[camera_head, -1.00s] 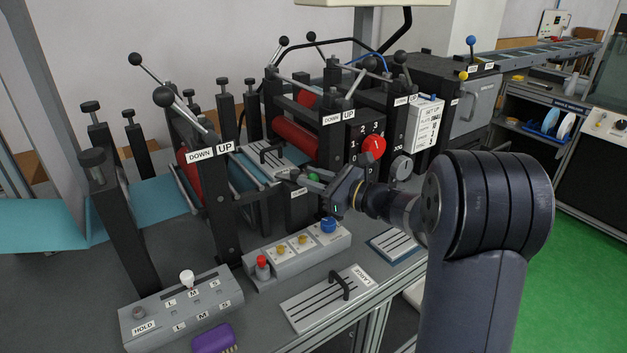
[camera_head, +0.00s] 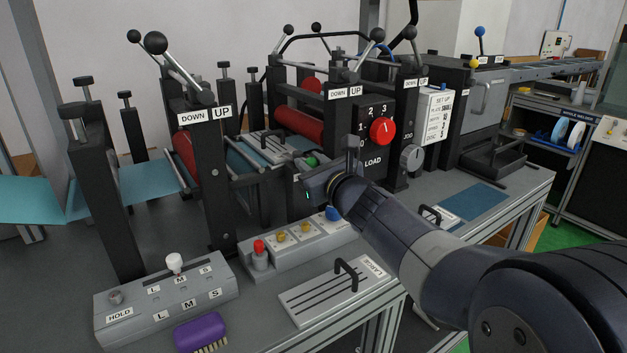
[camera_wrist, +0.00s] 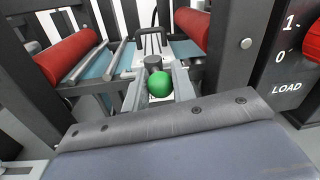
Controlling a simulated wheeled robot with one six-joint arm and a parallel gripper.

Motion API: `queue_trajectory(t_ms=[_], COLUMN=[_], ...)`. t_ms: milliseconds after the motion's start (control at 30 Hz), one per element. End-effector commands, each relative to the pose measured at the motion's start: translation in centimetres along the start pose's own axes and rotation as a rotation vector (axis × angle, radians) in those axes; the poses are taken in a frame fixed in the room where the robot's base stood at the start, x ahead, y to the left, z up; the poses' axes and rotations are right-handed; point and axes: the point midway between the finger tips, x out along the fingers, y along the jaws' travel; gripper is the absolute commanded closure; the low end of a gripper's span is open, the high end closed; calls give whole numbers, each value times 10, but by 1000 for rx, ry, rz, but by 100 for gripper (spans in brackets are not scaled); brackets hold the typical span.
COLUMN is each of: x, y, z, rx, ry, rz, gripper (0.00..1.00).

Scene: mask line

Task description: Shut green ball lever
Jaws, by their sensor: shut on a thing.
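The green ball lever (camera_head: 313,161) is at the middle of the machine line, just left of the red dial's panel. Its green ball (camera_wrist: 160,84) shows in the wrist view between two grey fingers, in front of a dark round post. My gripper (camera_head: 312,168) reaches in from the right and is shut on the green ball. A slotted plate with a black handle (camera_head: 272,145) lies just beyond it. The lever's shaft and base are mostly hidden by the gripper.
A black panel with a red dial (camera_head: 383,131) stands close to the gripper's right. Black UP/DOWN posts (camera_head: 207,160) stand to the left. A button box (camera_head: 290,245), a slotted plate (camera_head: 325,302) and a purple brush (camera_head: 201,332) are nearer on the bench.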

Motion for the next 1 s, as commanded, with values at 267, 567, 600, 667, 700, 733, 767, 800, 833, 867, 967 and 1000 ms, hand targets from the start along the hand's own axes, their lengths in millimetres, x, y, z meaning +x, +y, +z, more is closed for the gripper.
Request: queue_trajectory(t_ms=[267, 567, 600, 667, 700, 733, 767, 800, 833, 867, 967, 1000], x=[-1, -1, -1, -1, -1, -1, -1, -1, -1, -1, -1, -1], y=[6, 6, 6, 6, 6, 6, 6, 6, 6, 6, 6, 6], z=[-3, 0, 1, 1, 2, 2, 2, 2, 2, 2, 2, 2], rx=[-1, 0, -1, -1, -2, -1, -1, -1, -1, -1, -1, -1], ry=[12, 22, 22, 23, 23, 23, 23, 23, 23, 23, 23, 23], rz=[-79, -122, -125, -127, -128, -128, -129, -129, -129, -129, -129, -129], gripper=[98, 98, 98, 98, 98, 98, 98, 98, 98, 98, 98, 98])
